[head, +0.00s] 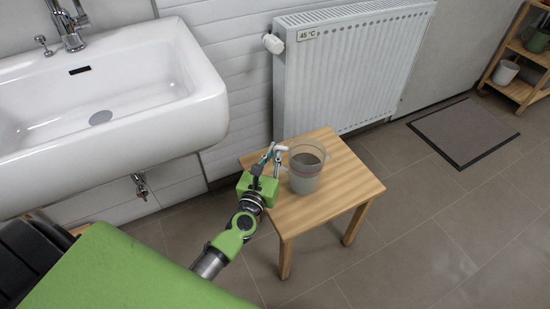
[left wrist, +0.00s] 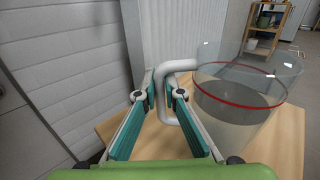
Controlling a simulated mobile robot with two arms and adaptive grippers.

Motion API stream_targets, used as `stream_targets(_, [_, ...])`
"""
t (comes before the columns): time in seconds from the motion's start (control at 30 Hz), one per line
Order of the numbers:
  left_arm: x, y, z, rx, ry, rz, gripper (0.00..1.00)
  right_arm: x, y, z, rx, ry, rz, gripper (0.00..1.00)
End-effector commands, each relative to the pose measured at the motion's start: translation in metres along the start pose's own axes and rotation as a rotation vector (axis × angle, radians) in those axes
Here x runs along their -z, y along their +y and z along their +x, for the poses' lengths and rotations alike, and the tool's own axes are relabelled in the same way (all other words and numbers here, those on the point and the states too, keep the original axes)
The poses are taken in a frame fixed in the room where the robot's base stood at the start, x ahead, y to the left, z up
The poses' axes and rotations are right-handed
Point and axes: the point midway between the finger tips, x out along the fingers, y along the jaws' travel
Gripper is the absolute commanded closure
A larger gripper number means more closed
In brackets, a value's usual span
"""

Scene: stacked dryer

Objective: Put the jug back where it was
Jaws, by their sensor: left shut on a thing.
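The jug (head: 305,172) is a clear container with a reddish band and greyish contents. It stands upright over the small wooden table (head: 343,190), and I cannot tell for sure whether its base touches the top. In the left wrist view the jug (left wrist: 240,100) is at the right, with its white handle (left wrist: 178,65) in the middle. My left gripper (head: 271,152) comes from the left side of the jug and is shut on the handle. Its fingers also show in the left wrist view (left wrist: 166,95). My right gripper is in neither view.
A white sink (head: 100,100) is at the left. A white radiator (head: 350,70) with a "45 °C" label stands behind the table. A dark-edged mat (head: 463,130) and a wooden shelf (head: 515,88) with pots are at the right. The floor (head: 430,210) right of the table is clear.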

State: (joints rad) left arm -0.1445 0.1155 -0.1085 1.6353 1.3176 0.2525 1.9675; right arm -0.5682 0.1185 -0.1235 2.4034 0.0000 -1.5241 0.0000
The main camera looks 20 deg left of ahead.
Motion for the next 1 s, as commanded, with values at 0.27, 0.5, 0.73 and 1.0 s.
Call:
stream_targets(0.27, [0.011,0.001,0.001,-0.001,-0.008,-0.003,1.00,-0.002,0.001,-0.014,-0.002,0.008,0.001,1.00])
stream_targets(0.5, [0.011,0.001,0.001,-0.001,-0.008,-0.004,1.00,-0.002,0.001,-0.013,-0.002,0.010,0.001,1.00])
stream_targets(0.73, [0.016,0.001,0.000,0.000,-0.002,-0.001,0.74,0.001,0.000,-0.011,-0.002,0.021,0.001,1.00])
stream_targets(1.0, [0.016,0.001,0.000,0.000,-0.002,-0.001,0.74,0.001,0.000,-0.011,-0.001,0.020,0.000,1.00])
